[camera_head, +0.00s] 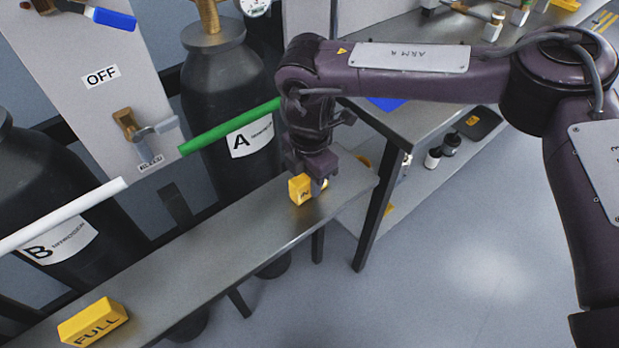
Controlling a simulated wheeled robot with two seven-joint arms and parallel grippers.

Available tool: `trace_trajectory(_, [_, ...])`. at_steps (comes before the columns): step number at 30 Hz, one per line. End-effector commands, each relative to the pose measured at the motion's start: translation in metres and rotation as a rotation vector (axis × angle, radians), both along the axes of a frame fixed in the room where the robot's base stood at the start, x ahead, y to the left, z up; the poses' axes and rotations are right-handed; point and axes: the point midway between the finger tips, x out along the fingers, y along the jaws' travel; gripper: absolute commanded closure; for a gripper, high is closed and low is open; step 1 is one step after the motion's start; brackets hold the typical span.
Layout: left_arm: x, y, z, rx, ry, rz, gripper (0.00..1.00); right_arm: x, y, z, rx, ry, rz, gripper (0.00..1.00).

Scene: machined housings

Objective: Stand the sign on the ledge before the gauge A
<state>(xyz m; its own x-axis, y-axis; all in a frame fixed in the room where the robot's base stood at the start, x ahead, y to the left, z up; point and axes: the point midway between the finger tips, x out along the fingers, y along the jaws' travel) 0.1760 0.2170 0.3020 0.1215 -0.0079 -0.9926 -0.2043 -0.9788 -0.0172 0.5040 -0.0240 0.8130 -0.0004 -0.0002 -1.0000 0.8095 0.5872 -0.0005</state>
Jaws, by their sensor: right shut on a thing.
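My right gripper (313,181) points down over the far right part of the grey ledge (215,245) and is shut on a small yellow sign (299,190). The sign is at or just above the ledge top; I cannot tell if it touches. Its lettering is mostly hidden by its angle and the fingers. A second yellow sign reading FULL (92,322) sits on the ledge at the lower left. My left gripper is not in view.
A green bar (228,127) and a white bar (62,215) stick out before the cylinders. Cylinder B (60,235) is at the left. A panel marked OFF (75,55) stands behind. A workbench (415,115) is at the right. The ledge between the signs is clear.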

Motion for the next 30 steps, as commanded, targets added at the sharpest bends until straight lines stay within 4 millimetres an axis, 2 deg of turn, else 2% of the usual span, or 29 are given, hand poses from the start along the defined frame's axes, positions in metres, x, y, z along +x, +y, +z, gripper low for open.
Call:
trace_trajectory(2, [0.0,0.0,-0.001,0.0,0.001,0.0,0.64,0.0,0.0,-0.003,0.001,0.001,0.0,0.97])
trace_trajectory(3, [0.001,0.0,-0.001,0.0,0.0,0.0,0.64,0.0,0.0,-0.003,0.001,0.001,0.0,0.72])
trace_trajectory(8, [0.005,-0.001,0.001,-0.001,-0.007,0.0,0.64,0.0,0.0,-0.003,0.0,0.0,0.0,0.51])
trace_trajectory(16, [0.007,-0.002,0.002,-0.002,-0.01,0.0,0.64,0.0,0.0,-0.002,0.0,0.0,0.0,0.51])
trace_trajectory(20, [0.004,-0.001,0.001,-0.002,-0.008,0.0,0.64,0.0,0.0,0.007,0.002,-0.001,0.0,0.51])
trace_trajectory(23, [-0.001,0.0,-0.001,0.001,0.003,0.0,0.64,0.001,0.0,0.023,0.003,-0.002,0.0,0.51])
trace_trajectory(30, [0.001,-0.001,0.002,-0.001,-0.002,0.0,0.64,0.001,0.0,0.077,0.001,-0.006,0.0,0.51])
